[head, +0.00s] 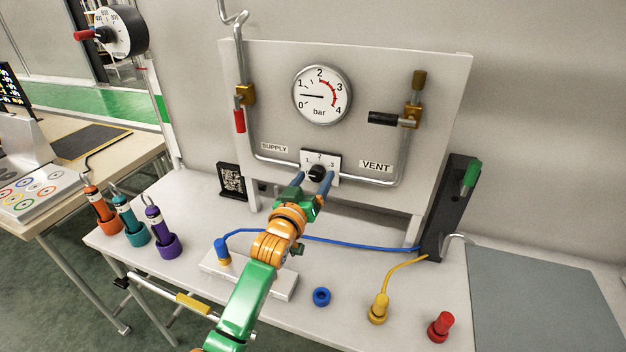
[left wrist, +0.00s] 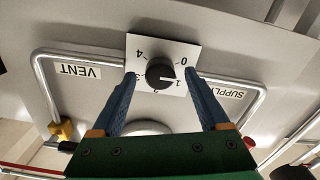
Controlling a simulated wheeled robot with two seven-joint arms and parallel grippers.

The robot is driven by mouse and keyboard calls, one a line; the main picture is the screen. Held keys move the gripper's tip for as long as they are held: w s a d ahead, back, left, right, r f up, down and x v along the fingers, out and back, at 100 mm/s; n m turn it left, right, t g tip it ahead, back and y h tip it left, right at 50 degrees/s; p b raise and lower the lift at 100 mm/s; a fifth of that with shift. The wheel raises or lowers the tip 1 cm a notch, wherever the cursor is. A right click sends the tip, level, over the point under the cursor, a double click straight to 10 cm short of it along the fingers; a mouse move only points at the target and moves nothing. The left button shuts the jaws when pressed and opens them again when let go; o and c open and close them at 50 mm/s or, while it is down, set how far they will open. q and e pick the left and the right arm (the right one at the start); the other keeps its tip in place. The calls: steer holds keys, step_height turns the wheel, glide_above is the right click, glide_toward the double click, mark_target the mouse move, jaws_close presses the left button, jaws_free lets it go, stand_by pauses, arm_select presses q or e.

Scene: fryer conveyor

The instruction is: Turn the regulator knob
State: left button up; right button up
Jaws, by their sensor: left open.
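The black regulator knob (head: 317,172) sits on a white numbered plate (head: 333,158) low on the panel. In the left wrist view the knob (left wrist: 158,72) appears upside down, and its white mark points near the 1. My left gripper (head: 315,180) is open, with its two blue fingers reaching up to the plate. In the left wrist view the fingers of my left gripper (left wrist: 160,78) stand on either side of the knob, with a visible gap on each side. The round pressure gauge (head: 322,95) above has its needle between 0 and 1 bar. My right gripper is not in view.
Metal pipes run around the knob, with a red-handled valve (head: 239,120) at left and a black-handled valve (head: 384,118) at right. Below, a blue hose (head: 340,242), a yellow connector (head: 378,308) and a red connector (head: 440,326) lie on the bench. A black stand (head: 446,215) rises at right.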

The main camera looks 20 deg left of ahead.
arm_select(q)
jaws_close()
steer(key=m+p, duration=0.1)
steer(key=m, duration=0.2)
steer(key=m+p, duration=0.1)
steer(key=m, duration=0.3)
steer(key=shift+m, duration=0.4)
steer(key=m+p, duration=0.1)
steer(key=m, duration=0.3)
steer(key=shift+m, duration=0.3)
steer(key=m, duration=0.5)
steer(key=shift+m, duration=0.3)
